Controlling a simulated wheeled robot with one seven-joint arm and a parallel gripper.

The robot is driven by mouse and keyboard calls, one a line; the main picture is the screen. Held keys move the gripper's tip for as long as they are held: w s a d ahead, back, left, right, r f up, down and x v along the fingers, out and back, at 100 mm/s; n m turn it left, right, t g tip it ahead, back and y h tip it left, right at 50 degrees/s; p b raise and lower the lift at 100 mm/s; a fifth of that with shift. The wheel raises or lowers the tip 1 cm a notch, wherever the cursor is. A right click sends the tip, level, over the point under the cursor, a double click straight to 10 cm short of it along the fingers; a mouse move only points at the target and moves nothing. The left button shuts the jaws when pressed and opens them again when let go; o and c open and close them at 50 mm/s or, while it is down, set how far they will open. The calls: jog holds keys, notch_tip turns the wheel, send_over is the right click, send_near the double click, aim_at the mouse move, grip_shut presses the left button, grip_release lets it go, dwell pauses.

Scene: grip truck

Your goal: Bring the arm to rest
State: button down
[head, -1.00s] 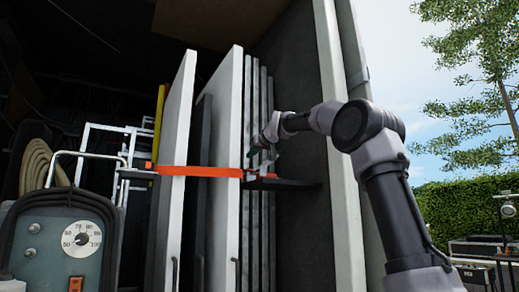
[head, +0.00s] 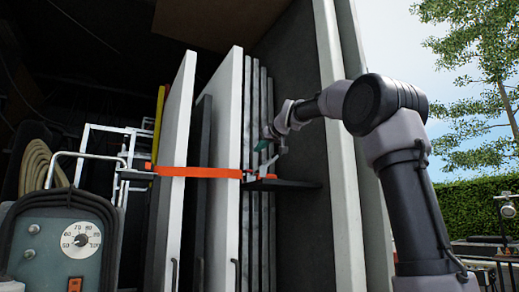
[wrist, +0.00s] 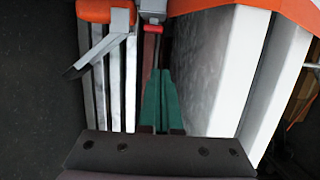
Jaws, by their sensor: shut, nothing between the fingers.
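My gripper (head: 263,145) is in front of the slim grey panels at the truck's right side, just above a dark ledge (head: 290,184). In the wrist view its green fingers (wrist: 157,98) are together with nothing between them. An orange strap (head: 200,171) runs across the white panels and ends near the gripper. A metal lever (head: 268,165) with an orange part stands at the strap's end, close below the fingers. In the wrist view the lever (wrist: 97,53) lies left of the fingers, and they look apart from it.
Tall white panels (head: 226,150) stand left of the gripper. The truck's dark side wall (head: 300,120) and pale door edge (head: 345,200) are to the right, near my arm. A machine with a dial (head: 80,240) stands at the lower left.

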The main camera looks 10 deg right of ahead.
dwell(0.4)
jog(key=s+a+f+m+g+h, duration=0.1)
jog(key=s+a+f+g, duration=0.15)
jog(key=s+f, duration=0.7)
jog(key=s+d+f+m+g, duration=0.2)
jog(key=s+d+f+m, duration=0.1)
jog(key=s+f, duration=1.1)
jog(key=s+d+f+m+g+h, duration=0.1)
jog(key=s+d+f+m+g, duration=0.2)
jog(key=s+f, duration=1.1)
jog(key=shift+s+d+f+m+h, duration=0.3)
jog(key=shift+s+d+f+m, duration=0.1)
jog(key=shift+s+d, duration=0.25)
